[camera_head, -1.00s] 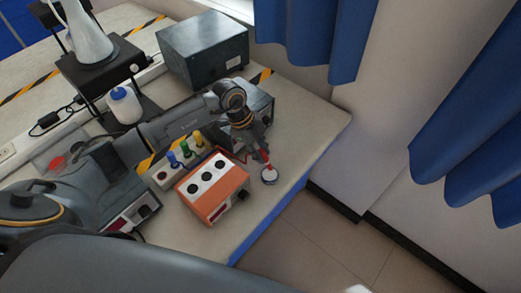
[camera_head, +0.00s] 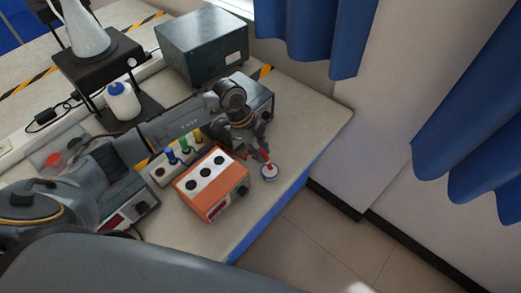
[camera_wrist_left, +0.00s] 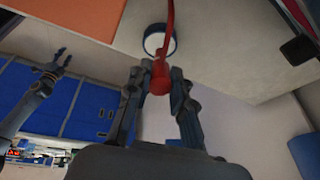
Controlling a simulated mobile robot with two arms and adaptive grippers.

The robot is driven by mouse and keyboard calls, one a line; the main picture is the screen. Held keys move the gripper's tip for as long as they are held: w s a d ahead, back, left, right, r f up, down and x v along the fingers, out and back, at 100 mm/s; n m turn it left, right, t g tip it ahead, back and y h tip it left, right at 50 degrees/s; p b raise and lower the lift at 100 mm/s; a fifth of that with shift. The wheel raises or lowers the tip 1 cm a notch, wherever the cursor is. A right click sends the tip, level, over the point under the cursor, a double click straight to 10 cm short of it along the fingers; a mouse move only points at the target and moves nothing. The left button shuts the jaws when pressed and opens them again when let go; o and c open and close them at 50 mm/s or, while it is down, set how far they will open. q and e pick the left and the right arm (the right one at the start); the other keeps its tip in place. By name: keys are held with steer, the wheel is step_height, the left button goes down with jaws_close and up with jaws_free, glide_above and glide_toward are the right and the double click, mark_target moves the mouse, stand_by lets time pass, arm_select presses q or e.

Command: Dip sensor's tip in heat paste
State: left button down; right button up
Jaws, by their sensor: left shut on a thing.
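My left gripper (camera_head: 259,148) is over the right end of the table and shut on the red sensor (camera_head: 267,164). In the left wrist view the left gripper (camera_wrist_left: 160,85) has the sensor's thick red body (camera_wrist_left: 159,76) between its fingers, and a thin red part runs up from it. The heat paste (camera_head: 269,174) is in a small round white tub with a dark rim near the table's front edge. It also shows in the left wrist view (camera_wrist_left: 154,44). The sensor reaches over the tub; I cannot tell whether the tip touches the paste. My right gripper (camera_wrist_left: 52,62) has its fingers spread, empty.
An orange box with black dials (camera_head: 213,207) stands just left of the tub. Behind it are a rack with blue, green and yellow plugs (camera_head: 171,155) and a grey box (camera_head: 258,100). The table's right corner (camera_head: 310,125) is clear.

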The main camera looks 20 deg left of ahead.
arm_select(q)
steer(key=shift+f+b, duration=0.3)
steer(key=shift+f, duration=0.25)
stand_by(0.4)
steer(key=shift+f, duration=0.1)
stand_by(1.1)
step_height(320, 180, up, 7)
steer(key=p, duration=0.7)
stand_by(0.5)
stand_by(0.3)
